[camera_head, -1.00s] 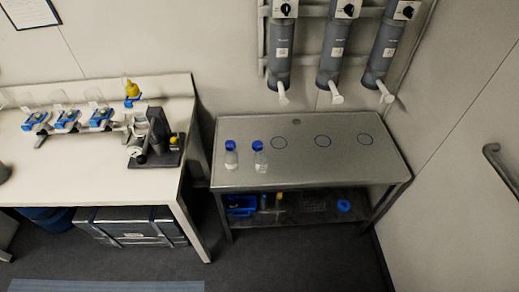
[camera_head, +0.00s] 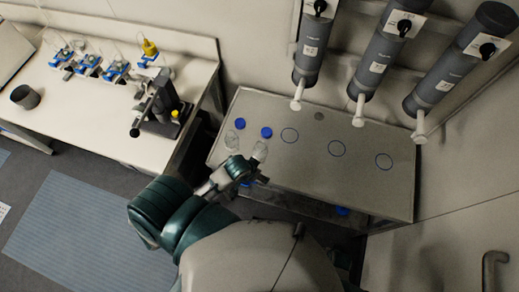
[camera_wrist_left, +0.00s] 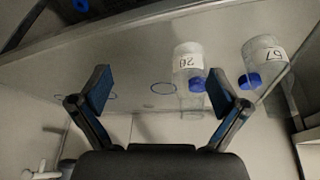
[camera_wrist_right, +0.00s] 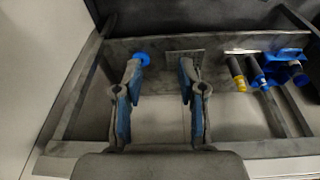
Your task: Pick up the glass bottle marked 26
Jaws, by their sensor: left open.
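Two clear glass bottles with blue caps stand side by side on the metal table. In the left wrist view, the nearer bottle (camera_wrist_left: 189,62) has an upside-down label that seems to read 26; the other bottle (camera_wrist_left: 266,55) has a label partly readable as 67. In the head view, the first is the right bottle (camera_head: 261,148), beside the drawn circles, and the other is the left bottle (camera_head: 232,139). My left gripper (camera_head: 252,172) is open and empty at the table's front edge, short of the bottles. My right gripper (camera_wrist_right: 158,72) is open and empty, facing the lower shelf.
Several blue circles mark the table top (camera_head: 300,170), which is bare to the right. Grey dispensers (camera_head: 369,58) with white spouts hang above its back. A white bench (camera_head: 95,100) with instruments stands left. The lower shelf holds a blue ring (camera_wrist_right: 141,58) and yellow-tipped items (camera_wrist_right: 239,80).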

